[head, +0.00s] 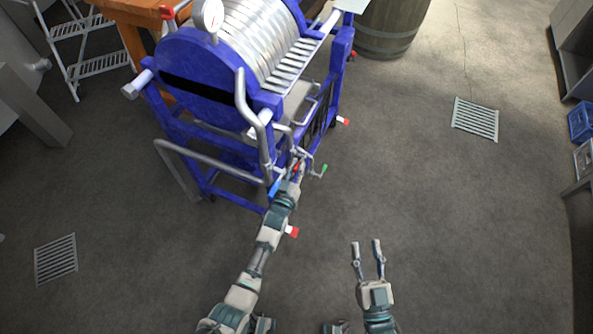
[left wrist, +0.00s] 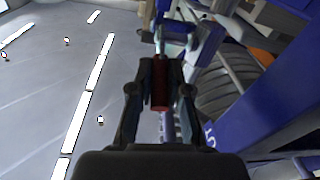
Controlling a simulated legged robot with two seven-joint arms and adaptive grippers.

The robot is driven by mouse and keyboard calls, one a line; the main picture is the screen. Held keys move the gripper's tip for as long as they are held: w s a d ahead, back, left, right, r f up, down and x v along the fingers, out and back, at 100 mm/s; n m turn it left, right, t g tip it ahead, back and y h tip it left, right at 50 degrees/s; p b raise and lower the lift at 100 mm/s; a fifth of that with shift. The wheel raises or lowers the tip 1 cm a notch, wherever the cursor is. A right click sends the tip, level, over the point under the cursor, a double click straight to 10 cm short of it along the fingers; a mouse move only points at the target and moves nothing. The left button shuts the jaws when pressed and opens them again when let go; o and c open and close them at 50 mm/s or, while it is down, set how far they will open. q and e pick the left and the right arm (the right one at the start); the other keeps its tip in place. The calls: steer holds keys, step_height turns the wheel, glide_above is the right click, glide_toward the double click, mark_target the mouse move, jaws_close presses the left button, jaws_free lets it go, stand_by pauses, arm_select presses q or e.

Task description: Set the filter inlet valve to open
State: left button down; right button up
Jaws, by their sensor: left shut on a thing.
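The blue-framed plate filter (head: 205,70) stands at the upper left of the head view, with silver pipes (head: 262,140) down its near end. My left gripper (head: 298,172) reaches the pipework at the filter's low near corner. In the left wrist view, my left gripper (left wrist: 160,85) is shut on a red valve handle (left wrist: 160,75), with a metal fitting beyond it. A green-tipped handle (head: 324,170) and a blue handle (head: 275,187) show close by. The frames do not label the valve, and its setting cannot be read. My right gripper (head: 367,246) is open and empty above the floor.
A barrel (head: 387,28) stands at the back. Floor grates (head: 475,119) lie flat.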

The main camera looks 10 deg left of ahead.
arm_select(q)
steer(key=shift+w+r+g+p, duration=0.15)
steer(key=shift+r+g+p, duration=0.25)
steer(key=shift+r+p, duration=0.45)
steer(key=shift+w+g+p, duration=0.1)
steer(key=shift+g+p, duration=0.3)
steer(key=shift+p, duration=0.6)
steer(key=g+p, duration=0.1)
steer(key=p, duration=0.2)
steer(key=shift+w+d+r+y, duration=0.1)
steer(key=shift+w+r+y, duration=0.05)
steer(key=shift+y, duration=0.25)
steer(key=shift+g, duration=0.3)
arm_select(e)
steer(key=s+d+f+g+h, duration=0.2)
steer(key=s+d+f+g, duration=0.1)
steer(key=s+f+g, duration=0.3)
steer(key=s+d+f+g+h, duration=0.2)
steer(key=s+f+g, duration=0.4)
steer(key=f+g, duration=0.3)
steer(key=shift+s+d, duration=0.35)
steer(key=shift+d, duration=0.05)
arm_select(q)
steer(key=c, duration=1.1)
jaws_free()
steer(key=shift+w, duration=0.1)
arm_select(e)
steer(key=shift+w, duration=0.15)
arm_select(q)
steer(key=shift+v, duration=3.7)
